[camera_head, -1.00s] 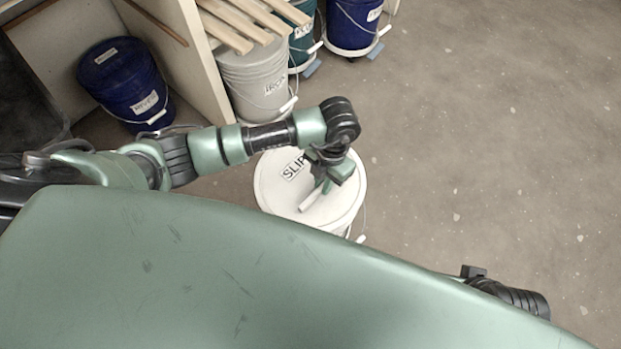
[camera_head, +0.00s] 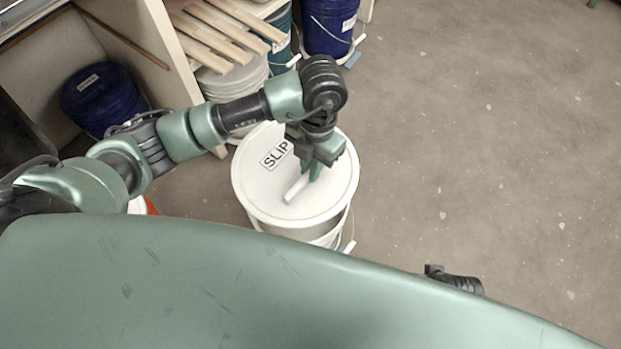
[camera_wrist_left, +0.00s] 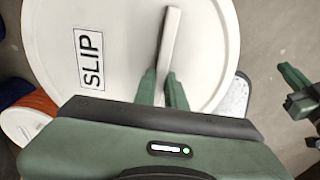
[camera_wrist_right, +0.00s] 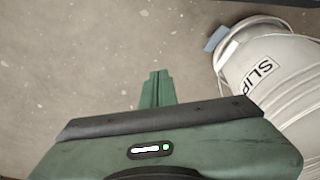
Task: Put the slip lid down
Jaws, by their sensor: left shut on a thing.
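The slip lid (camera_head: 325,190) is a round white disc with a SLIP label and a pale bar handle. My left gripper (camera_head: 309,176) is shut on the bar handle, and the left wrist view shows its fingers (camera_wrist_left: 163,92) on either side of the bar. A white bucket (camera_head: 328,237) shows below the lid; I cannot tell whether the lid touches it. In the right wrist view, a white bucket (camera_wrist_right: 290,85) with a SLIP label stands at the right. My right gripper (camera_wrist_right: 156,88) has its fingers together, empty, over the floor.
A shelf unit at upper left holds a blue bucket (camera_head: 102,98). Wooden slats (camera_head: 225,30) lie above a pale bucket (camera_head: 235,80). Another blue bucket (camera_head: 328,25) stands at the top. An orange item (camera_wrist_left: 40,101) is partly hidden at left. The floor (camera_head: 480,150) at right is clear.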

